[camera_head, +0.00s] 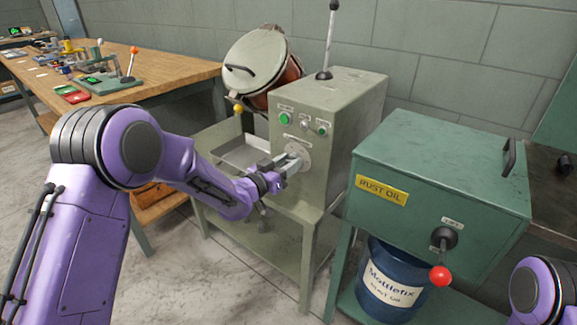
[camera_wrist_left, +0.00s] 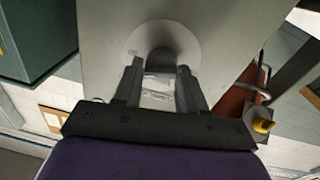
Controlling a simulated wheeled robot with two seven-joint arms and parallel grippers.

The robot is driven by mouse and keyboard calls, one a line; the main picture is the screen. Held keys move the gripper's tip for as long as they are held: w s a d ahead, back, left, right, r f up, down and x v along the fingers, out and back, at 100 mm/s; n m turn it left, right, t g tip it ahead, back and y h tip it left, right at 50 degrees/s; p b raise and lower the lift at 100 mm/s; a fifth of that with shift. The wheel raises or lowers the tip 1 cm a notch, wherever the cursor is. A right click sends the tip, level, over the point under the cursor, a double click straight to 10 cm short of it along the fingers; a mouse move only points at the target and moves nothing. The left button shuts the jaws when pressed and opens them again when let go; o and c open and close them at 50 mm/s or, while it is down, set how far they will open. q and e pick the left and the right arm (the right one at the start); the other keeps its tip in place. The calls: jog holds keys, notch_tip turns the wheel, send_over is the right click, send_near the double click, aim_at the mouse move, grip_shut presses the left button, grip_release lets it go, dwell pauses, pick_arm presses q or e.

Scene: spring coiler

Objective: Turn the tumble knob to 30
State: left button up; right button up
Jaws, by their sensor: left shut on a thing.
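The tumble knob sits at the centre of a pale round dial plate (camera_head: 297,154) on the front of a grey-green machine cabinet (camera_head: 347,125). My left gripper (camera_head: 290,163) reaches it from the left and is shut on the knob. In the left wrist view, the two fingers (camera_wrist_left: 160,85) point at the round dial plate (camera_wrist_left: 166,40) and close around the knob (camera_wrist_left: 160,62), which is dark and mostly hidden between them. The dial's numbers and the knob's pointer cannot be read. Only a purple part of my right arm shows at the lower right of the head view.
A green rust oil box (camera_head: 440,180) with a red-knobbed lever (camera_head: 440,275) stands right. A workbench (camera_head: 150,70) is at left.

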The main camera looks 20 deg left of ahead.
pick_arm(q)
jog(key=shift+f+m+b, duration=0.2)
jog(key=shift+m+b, duration=0.25)
jog(key=shift+m, duration=1.25)
jog(key=o, duration=1)
jog(key=shift+r, duration=0.15)
jog(key=shift+s, duration=0.1)
jog(key=v, duration=1)
jog(key=shift+s+a+r, duration=0.1)
jog(key=shift+s, duration=0.1)
